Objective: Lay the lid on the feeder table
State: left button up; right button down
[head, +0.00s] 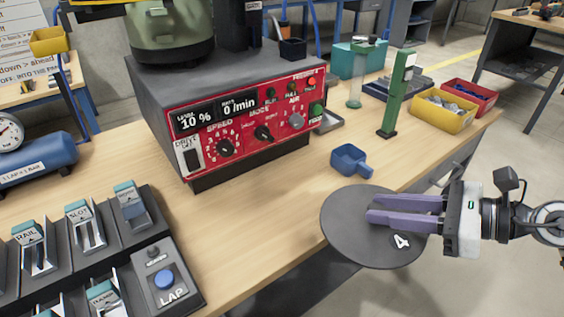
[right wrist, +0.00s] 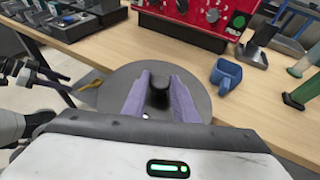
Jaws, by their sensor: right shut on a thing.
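The lid (head: 345,225) is a dark grey round disc with a white 4 on it. My right gripper (head: 372,209) is shut on the lid's black knob, which shows between the purple fingers in the right wrist view (right wrist: 159,96). The lid is about level and overlaps the front edge of the wooden feeder table (head: 265,215) in the head view; part of it is beyond the edge. Whether it touches the tabletop I cannot tell. My left gripper (right wrist: 38,76) seems to show at the left edge of the right wrist view, small and unclear; the head view does not show it.
A blue scoop (head: 350,160) sits just behind the lid. The red-fronted feeder control box (head: 250,120) stands further back left. A green post (head: 396,100), a yellow bin (head: 443,110) and a red bin (head: 468,95) are at the right. Bare tabletop lies left of the lid.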

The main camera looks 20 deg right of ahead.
jog(key=w+a, duration=0.3)
jog(key=w, duration=0.1)
jog(key=w+a+p, duration=0.1)
jog(key=w+a, duration=0.3)
jog(key=w+a+p, duration=0.1)
jog(key=w+a, duration=0.3)
jog(key=shift+w+a+r, duration=0.25)
jog(key=shift+w, duration=0.1)
jog(key=shift+w+a+f, duration=0.1)
jog(key=shift+a, duration=0.05)
notch_tip(320, 180, down, 4)
jog(key=shift+r+b, duration=0.2)
jog(key=shift+b, duration=0.1)
jog(key=c, duration=1.4)
grip_release()
jog(key=shift+f, duration=0.1)
jog(key=shift+c, duration=0.2)
